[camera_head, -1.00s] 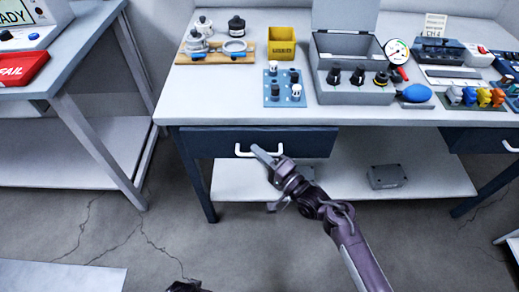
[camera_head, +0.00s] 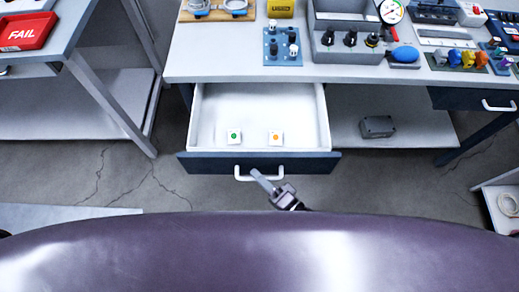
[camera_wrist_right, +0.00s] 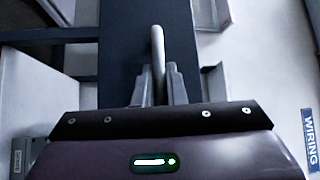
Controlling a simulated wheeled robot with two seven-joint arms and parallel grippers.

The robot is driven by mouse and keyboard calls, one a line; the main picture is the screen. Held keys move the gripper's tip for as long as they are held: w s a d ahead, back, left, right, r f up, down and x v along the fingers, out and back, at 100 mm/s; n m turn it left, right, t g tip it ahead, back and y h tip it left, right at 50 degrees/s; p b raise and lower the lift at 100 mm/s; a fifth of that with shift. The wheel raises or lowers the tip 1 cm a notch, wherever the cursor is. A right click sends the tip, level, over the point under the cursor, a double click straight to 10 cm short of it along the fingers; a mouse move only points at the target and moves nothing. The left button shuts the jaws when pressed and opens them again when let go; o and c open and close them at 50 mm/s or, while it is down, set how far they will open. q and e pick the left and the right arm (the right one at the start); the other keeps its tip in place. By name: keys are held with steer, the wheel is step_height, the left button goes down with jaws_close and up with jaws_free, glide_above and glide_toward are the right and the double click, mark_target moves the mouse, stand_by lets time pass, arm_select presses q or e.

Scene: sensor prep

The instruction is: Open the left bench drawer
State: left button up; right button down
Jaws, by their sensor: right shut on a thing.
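The left bench drawer (camera_head: 259,163) is pulled well out from under the bench in the head view. Its white inside (camera_head: 258,105) is exposed and holds a small white block with a green dot (camera_head: 234,136) and one with an orange dot (camera_head: 275,138). My right gripper (camera_head: 262,181) is at the white drawer handle (camera_head: 244,178), at its right part. In the right wrist view, its fingers (camera_wrist_right: 157,84) are shut on the handle bar (camera_wrist_right: 157,45), one on each side. My left gripper is not seen.
The bench top (camera_head: 185,60) carries a blue peg plate (camera_head: 282,46), a grey box (camera_head: 345,45) and other parts. A shut right drawer (camera_head: 450,99) is at the right. A grey box (camera_head: 377,127) sits on the lower shelf. My arm link covers the bottom of the head view.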

steer(key=shift+s+p, duration=0.5)
steer(key=shift+s, duration=1.95)
steer(key=c, duration=1.5)
jaws_free()
steer(key=b+v, duration=0.1)
steer(key=v, duration=0.7)
steer(key=shift+w, duration=0.1)
